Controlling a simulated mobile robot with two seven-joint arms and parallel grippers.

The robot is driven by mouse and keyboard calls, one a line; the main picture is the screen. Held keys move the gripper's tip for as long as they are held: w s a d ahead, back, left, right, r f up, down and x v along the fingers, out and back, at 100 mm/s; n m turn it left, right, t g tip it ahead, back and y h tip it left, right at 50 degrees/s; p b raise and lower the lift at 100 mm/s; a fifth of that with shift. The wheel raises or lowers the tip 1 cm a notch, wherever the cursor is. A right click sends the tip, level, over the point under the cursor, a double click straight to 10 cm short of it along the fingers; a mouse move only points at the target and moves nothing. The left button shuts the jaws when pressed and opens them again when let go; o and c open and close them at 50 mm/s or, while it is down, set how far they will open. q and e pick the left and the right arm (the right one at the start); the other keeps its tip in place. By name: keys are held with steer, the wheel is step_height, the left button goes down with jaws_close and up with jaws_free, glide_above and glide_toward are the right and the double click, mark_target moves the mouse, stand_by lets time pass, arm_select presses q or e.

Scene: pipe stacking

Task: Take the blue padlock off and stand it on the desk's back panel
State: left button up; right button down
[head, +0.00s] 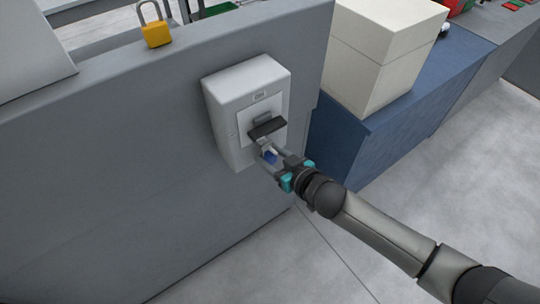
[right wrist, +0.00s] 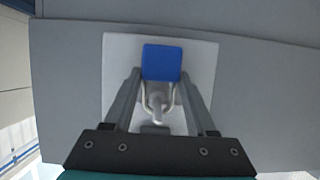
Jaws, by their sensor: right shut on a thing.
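The blue padlock (right wrist: 162,62) is in front of the switch box in the right wrist view, its body between my right gripper's fingers (right wrist: 160,78). Its pale shackle (right wrist: 147,100) is around or close against a grey part of the switch; I cannot tell which. The right gripper is shut on the padlock. The desk's back panel (head: 110,130) is the large grey upright wall. My left gripper is out of view.
The white switch box (head: 222,115) is fixed to the panel's face. A yellow padlock (head: 156,34) stands on the panel's top edge, with clear edge to its right. A cream box (head: 378,55) sits on a blue cabinet (head: 385,130) at the right. Open floor lies below.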

steer(key=shift+r, duration=0.55)
steer(key=shift+s+d+r, duration=0.1)
steer(key=shift+s+r, duration=0.1)
steer(key=s+d, duration=1)
steer(key=s, duration=0.4)
steer(key=shift+d, duration=0.2)
steer(key=shift+f, duration=0.15)
steer(key=shift+s, duration=0.1)
steer(key=s+d+p, duration=0.3)
steer(key=s+d, duration=0.1)
steer(key=s, duration=0.2)
steer(key=shift+d, duration=0.2)
stand_by(0.7)
